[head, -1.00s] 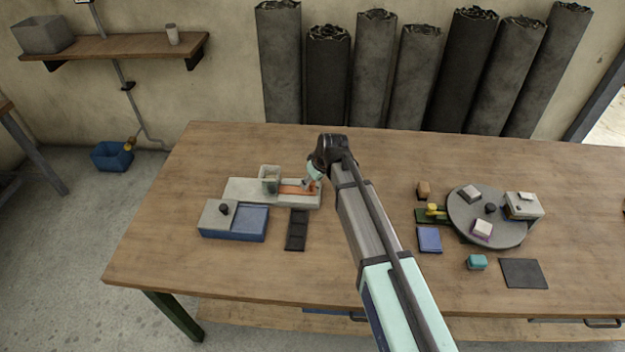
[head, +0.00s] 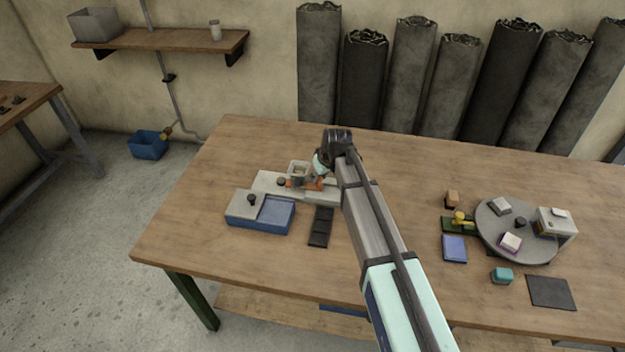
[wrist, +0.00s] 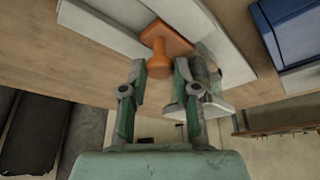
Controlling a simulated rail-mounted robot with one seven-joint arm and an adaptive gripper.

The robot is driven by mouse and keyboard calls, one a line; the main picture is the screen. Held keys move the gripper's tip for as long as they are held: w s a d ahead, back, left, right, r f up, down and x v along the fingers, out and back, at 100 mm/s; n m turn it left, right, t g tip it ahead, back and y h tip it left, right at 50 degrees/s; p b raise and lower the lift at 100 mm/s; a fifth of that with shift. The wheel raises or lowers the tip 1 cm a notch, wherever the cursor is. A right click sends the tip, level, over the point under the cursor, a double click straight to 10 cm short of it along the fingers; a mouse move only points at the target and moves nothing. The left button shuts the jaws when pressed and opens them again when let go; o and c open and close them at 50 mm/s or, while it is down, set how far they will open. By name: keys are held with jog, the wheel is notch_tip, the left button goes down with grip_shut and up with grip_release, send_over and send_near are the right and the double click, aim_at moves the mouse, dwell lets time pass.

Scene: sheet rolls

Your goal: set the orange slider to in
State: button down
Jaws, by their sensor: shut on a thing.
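The orange slider (head: 306,185) lies on a pale grey rail block (head: 268,182) at the left of the table. In the wrist view the slider's flat plate and round knob (wrist: 160,66) show clearly. My gripper (head: 316,172) is above the block at the slider. In the wrist view its fingers (wrist: 160,72) stand on both sides of the knob, shut on it. The arm hides the block's right end in the head view.
A small pale container (head: 299,169) stands close behind the slider. A round turntable (head: 515,248) with several items is at the right. The table between is clear.

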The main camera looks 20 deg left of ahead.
jog(key=shift+a, duration=0.2)
jog(key=c, duration=0.9)
grip_release()
jog(key=shift+a, duration=0.1)
jog(key=shift+o, duration=0.2)
jog(key=v, duration=1.2)
jog(key=shift+f, duration=0.1)
